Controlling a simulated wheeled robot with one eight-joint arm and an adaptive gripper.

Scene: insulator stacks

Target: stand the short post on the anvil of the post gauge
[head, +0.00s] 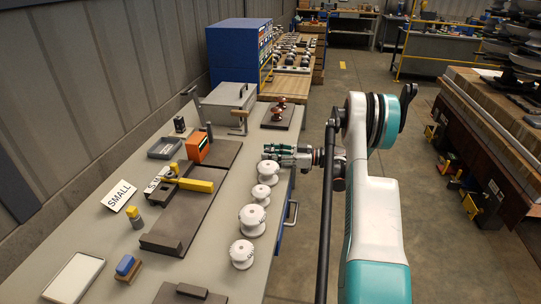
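Several white ribbed insulator pieces stand in a row along the table's right edge: a back one (271,171), a small one (261,193), a wider one (251,219) and a front one (242,254). I cannot tell for sure which is the short post. An orange instrument (197,148) stands on a dark plate, and a yellow-armed fixture (190,183) stands nearer. Which of them is the post gauge is unclear, and no anvil can be made out. My gripper (266,153) points left, close to the back white piece and overlapping it in view. Its finger opening is too small to read.
A dark plate (168,240), a SMALL sign (119,195), a yellow-topped block (135,217), a blue-topped stamp (127,267) and a white tray (76,279) lie on the left. Red pieces (278,108) and a grey box (228,98) stand behind.

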